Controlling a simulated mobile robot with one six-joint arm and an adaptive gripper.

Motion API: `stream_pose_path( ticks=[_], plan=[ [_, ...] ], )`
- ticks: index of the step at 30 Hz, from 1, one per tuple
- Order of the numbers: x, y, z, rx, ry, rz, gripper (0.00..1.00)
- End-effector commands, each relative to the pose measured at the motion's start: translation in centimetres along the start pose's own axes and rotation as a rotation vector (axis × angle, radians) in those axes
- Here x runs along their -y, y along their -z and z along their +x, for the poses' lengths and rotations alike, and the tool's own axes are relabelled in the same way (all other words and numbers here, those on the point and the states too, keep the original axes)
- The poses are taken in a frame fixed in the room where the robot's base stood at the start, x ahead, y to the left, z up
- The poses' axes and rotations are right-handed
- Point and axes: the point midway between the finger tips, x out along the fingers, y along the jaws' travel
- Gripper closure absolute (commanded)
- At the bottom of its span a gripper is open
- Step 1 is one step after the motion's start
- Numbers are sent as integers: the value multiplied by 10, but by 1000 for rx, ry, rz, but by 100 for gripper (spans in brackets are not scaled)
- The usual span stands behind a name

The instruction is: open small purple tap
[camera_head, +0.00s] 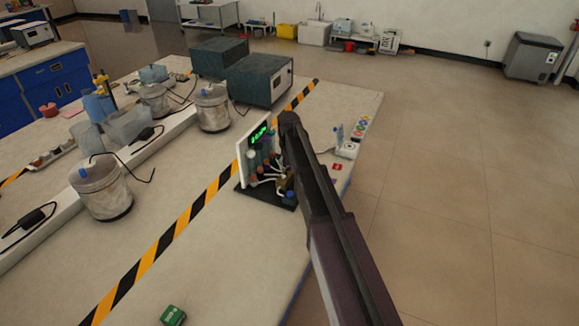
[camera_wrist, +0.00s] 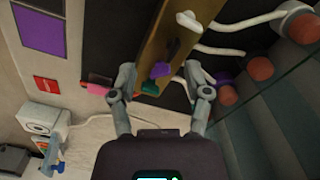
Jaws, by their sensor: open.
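The small purple tap (camera_wrist: 160,70) is on a brass-brown block (camera_wrist: 182,50) in the wrist view. My gripper (camera_wrist: 160,74) is open, with one finger on each side of the tap. I cannot tell whether either finger touches it. A green tap (camera_wrist: 150,88) sits just below the purple one, also between the fingers. A white tap (camera_wrist: 188,20) is higher on the block. A pink tap (camera_wrist: 97,89) lies left of the left finger. In the head view my arm comes down over the small apparatus (camera_head: 268,192), and the tap cannot be made out there.
White tubes run from the block to larger bottles with red caps (camera_wrist: 260,68) and a purple cap (camera_wrist: 225,94) at right. A panel with a green display (camera_head: 259,136) stands behind. A white device (camera_head: 348,149) is close at right. The striped tape (camera_head: 190,213) crosses the bench.

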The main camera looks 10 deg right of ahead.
Motion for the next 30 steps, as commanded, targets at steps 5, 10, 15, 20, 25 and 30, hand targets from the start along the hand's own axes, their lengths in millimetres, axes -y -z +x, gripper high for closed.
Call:
stream_pose_path(
  ticks=[5,10,15,20,25,30],
  plan=[
    [0,0,0,0,0,114,37],
    [0,0,0,0,0,224,37],
    [0,0,0,0,0,335,37],
    [0,0,0,0,0,439,37],
    [0,0,0,0,0,549,37],
    [0,0,-7,0,0,640,37]
  ],
)
